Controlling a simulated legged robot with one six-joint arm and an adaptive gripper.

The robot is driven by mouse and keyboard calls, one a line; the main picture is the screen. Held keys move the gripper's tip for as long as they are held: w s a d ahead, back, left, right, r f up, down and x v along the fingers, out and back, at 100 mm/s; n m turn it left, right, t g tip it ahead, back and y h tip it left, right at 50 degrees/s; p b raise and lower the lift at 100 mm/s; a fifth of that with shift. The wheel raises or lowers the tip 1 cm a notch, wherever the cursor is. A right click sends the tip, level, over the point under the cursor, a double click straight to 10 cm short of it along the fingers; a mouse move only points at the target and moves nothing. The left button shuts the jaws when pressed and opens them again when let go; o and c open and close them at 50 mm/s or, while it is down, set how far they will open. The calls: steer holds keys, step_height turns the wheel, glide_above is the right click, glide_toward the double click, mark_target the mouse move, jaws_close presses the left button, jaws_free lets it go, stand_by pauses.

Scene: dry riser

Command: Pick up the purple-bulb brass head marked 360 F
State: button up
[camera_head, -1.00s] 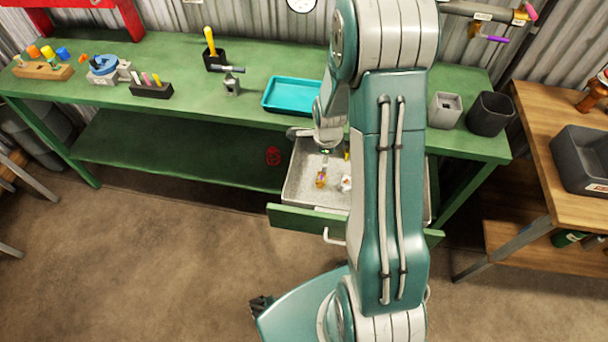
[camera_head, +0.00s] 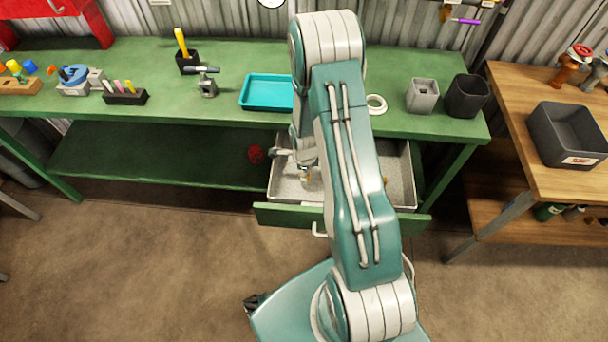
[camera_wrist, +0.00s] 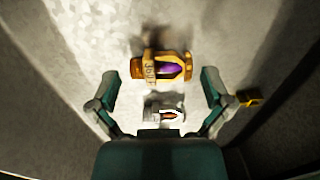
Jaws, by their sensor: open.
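The brass head (camera_wrist: 139,68) with a purple bulb lies on its side on the drawer floor in the wrist view. Its tag reads about "360 F", rotated and small. A silver head (camera_wrist: 152,112) with a red-orange bulb lies just below it in that view, nearer my palm. My gripper (camera_wrist: 157,88) is open, its fingers spread left and right. The brass head is just beyond the fingertips and the silver one between the fingers; neither is visibly gripped. In the head view my arm hides the heads and most of the gripper.
The open drawer (camera_head: 283,216) has raised walls close around my gripper. A small yellow piece (camera_wrist: 249,97) lies to the right in the wrist view. Above are the green bench top (camera_head: 225,112) and a teal tray (camera_head: 266,92). A wooden table (camera_head: 535,185) with a dark bin (camera_head: 566,150) stands at right.

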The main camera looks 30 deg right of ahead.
steer(key=shift+d+f, duration=0.35)
steer(key=shift+a, duration=0.35)
steer(key=c, duration=1.1)
steer(key=shift+d, duration=0.15)
